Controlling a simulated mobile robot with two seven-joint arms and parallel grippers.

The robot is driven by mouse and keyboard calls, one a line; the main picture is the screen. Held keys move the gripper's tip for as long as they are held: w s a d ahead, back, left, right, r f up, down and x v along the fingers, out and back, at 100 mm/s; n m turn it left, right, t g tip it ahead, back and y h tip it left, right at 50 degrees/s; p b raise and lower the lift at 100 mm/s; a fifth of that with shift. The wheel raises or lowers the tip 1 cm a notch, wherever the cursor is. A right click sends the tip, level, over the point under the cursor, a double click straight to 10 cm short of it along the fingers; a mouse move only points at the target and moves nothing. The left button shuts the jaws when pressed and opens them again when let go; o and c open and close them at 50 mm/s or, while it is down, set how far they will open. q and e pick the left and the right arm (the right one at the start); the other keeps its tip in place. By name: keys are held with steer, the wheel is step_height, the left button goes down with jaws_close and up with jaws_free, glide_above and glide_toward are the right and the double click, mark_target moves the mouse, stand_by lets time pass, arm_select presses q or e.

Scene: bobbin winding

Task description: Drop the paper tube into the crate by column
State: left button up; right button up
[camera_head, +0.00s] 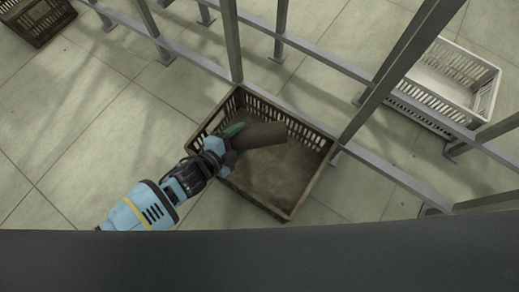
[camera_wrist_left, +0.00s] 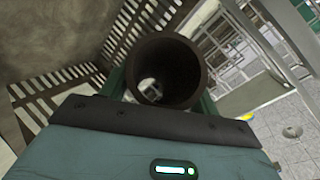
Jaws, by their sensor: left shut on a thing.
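My left gripper (camera_head: 235,137) comes in from the left in the head view and is shut on a brown paper tube (camera_head: 262,135). The tube is over a brown slatted crate (camera_head: 287,208) that stands on the floor beside a metal column. In the left wrist view the tube (camera_wrist_left: 191,71) is seen end-on, hollow, between the green fingers. The crate's slatted wall (camera_wrist_left: 117,30) is to its left there. The gap between the tube and the crate bottom cannot be told. My right gripper is in neither view.
Grey metal frame posts and rails (camera_head: 376,179) run along the crate's far side. A white crate (camera_head: 448,85) stands beyond them at the right. Another dark crate (camera_head: 38,20) is at the top left. Tiled floor at the left is clear.

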arm_select(q)
steer(key=shift+f, duration=0.1)
steer(key=o, duration=1.1)
steer(key=p+v, duration=0.3)
steer(key=v, duration=0.4)
steer(key=shift+s+a+p, duration=0.25)
steer(key=shift+s+p, duration=0.05)
steer(key=shift+p, duration=0.05)
